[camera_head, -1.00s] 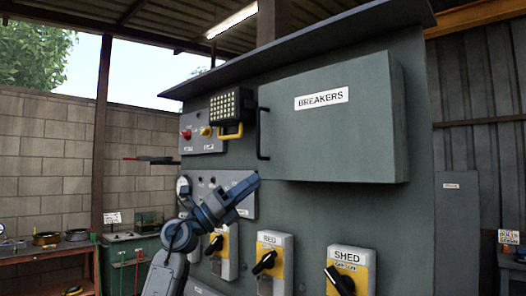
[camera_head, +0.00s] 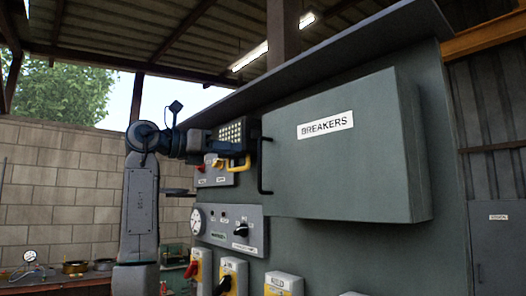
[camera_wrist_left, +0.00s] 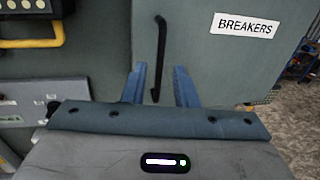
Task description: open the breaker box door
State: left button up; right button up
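The breaker box (camera_head: 345,165) is a grey-green cabinet labelled BREAKERS, and its door is shut. A black vertical bar handle (camera_head: 262,168) runs along the door's left edge. It also shows upright in the left wrist view (camera_wrist_left: 161,45). My left gripper (camera_head: 254,133) is at the upper part of the handle. In the left wrist view its two blue fingers (camera_wrist_left: 160,85) are apart, with the handle's lower part seen between them. I cannot tell whether either finger touches the handle. My right gripper is not in view.
A keypad lamp block with a yellow handle (camera_head: 238,163) sits left of the door, close to my left arm. A gauge panel (camera_head: 229,226) and several rotary switches (camera_head: 232,275) are below. A roof lip (camera_head: 330,65) overhangs the box.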

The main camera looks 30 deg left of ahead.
pick_arm(q)
jog(key=p+x, duration=0.2)
jog(key=x, duration=0.7)
jog(key=shift+d, duration=0.1)
jog(key=c, duration=0.6)
grip_shut()
jog(key=shift+s, duration=0.1)
